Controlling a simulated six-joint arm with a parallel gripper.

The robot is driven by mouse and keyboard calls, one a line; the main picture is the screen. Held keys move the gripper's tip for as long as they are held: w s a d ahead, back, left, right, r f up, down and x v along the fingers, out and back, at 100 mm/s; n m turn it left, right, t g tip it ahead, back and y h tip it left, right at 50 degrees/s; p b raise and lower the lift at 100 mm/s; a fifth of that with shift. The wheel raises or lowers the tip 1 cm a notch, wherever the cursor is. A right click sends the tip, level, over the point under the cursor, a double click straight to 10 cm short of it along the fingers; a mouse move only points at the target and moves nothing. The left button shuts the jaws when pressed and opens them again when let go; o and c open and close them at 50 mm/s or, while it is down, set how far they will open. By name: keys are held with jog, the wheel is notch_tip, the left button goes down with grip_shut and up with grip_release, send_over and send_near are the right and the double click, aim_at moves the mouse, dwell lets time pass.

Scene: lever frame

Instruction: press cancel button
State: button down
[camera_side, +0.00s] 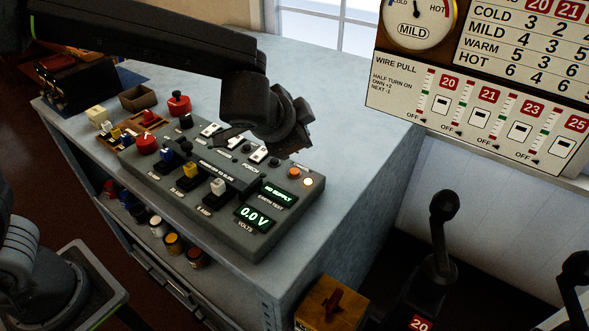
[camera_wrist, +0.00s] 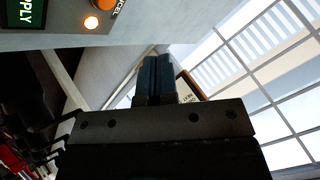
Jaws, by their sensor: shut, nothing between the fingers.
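The cancel button is the orange round button (camera_side: 294,173) at the right end of the grey control panel (camera_side: 240,238). It also shows at the top edge of the wrist view (camera_wrist: 103,4), partly cut off, beside lettering ending in "CEL". A small lit lamp (camera_side: 308,182) sits next to it and also shows in the wrist view (camera_wrist: 91,22). My gripper (camera_wrist: 157,58) is shut and empty, its two blue-grey fingers side by side. In the side view my dark wrist is above the panel's back edge, apart from the button; the fingertips are not clear there.
The panel has green displays (camera_side: 254,217), several levers and a red knob (camera_side: 146,143). A red-topped object (camera_side: 179,103) and a small brown box (camera_side: 138,97) stand behind it. The worktop right of the panel is clear. A wall board (camera_side: 480,80) hangs at upper right.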

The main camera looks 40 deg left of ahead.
aim_at(296, 173)
jog(key=shift+f, duration=2.65)
jog(key=shift+f, duration=0.15)
jog(key=shift+f, duration=0.25)
jog(key=shift+f, duration=0.45)
dwell(0.5)
jog(key=shift+r, duration=0.85)
jog(key=shift+r, duration=2.55)
